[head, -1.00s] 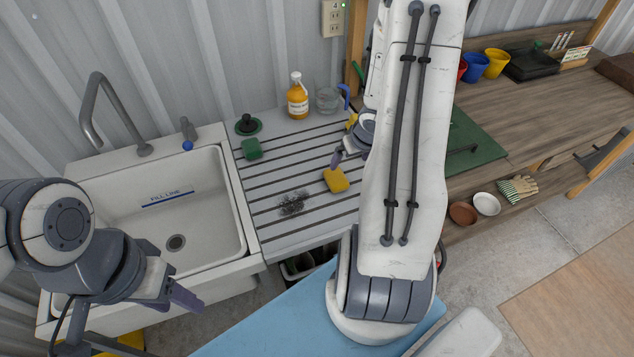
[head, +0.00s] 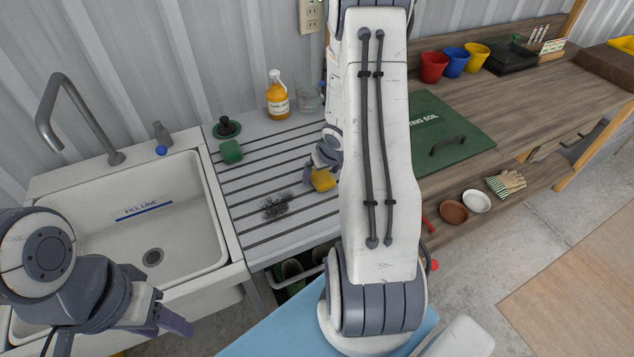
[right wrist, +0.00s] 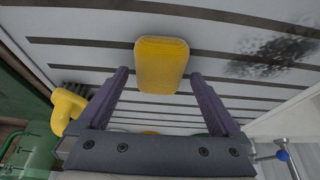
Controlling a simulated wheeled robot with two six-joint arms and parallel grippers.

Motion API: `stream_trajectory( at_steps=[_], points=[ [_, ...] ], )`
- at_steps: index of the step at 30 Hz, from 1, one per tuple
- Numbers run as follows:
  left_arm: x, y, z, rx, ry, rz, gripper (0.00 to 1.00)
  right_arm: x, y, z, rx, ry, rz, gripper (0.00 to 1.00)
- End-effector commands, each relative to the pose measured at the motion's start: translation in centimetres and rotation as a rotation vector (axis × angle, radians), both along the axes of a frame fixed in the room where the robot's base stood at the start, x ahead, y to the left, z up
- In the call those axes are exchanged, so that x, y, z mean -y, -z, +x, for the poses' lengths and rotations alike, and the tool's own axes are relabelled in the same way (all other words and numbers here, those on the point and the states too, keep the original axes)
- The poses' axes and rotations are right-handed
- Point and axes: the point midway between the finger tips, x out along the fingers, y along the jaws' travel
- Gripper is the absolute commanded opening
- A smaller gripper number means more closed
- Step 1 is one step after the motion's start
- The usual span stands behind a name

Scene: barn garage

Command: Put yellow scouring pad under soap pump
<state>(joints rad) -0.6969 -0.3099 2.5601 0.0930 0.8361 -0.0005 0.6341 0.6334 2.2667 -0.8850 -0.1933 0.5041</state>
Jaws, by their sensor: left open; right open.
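The yellow scouring pad (head: 323,181) lies flat on the grooved drainboard, and it also shows in the right wrist view (right wrist: 162,62). My right gripper (right wrist: 160,74) is open and empty, with its fingertips either side of the pad's near end. In the head view my right gripper (head: 318,165) is partly hidden by my arm, right at the pad. The soap pump (head: 277,99), an orange bottle with a white top, stands upright at the back of the drainboard. My left gripper (head: 172,318) is open and empty in front of the sink.
A glass jar (head: 310,98) stands right of the soap pump. A green sponge (head: 231,151) and a green disc with a black knob (head: 227,127) lie on the left. A dark smudge (head: 277,206) marks the drainboard (head: 250,178). The sink (head: 140,240) is left.

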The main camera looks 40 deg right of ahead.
Motion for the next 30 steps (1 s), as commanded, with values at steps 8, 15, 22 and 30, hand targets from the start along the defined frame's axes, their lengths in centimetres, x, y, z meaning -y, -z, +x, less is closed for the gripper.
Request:
stream_trajectory(
  at_steps=[8, 15, 22, 30],
  points=[
    [0.00, -0.05, 0.01, 0.000, 0.000, 0.000, 0.50, 0.03, -0.05, -0.05, 0.000, 0.001, 0.000, 1.00],
    [0.00, 0.14, 0.01, 0.000, 0.000, 0.000, 0.50, 0.02, 0.28, -0.05, 0.000, 0.001, 0.000, 1.00],
    [0.01, 0.21, 0.01, 0.000, 0.000, 0.000, 0.50, 0.02, 0.43, -0.05, 0.000, 0.001, 0.000, 1.00],
    [0.00, 0.20, 0.00, 0.000, 0.000, 0.000, 0.50, 0.02, 0.42, -0.05, 0.000, 0.001, 0.000, 0.62]
  ],
)
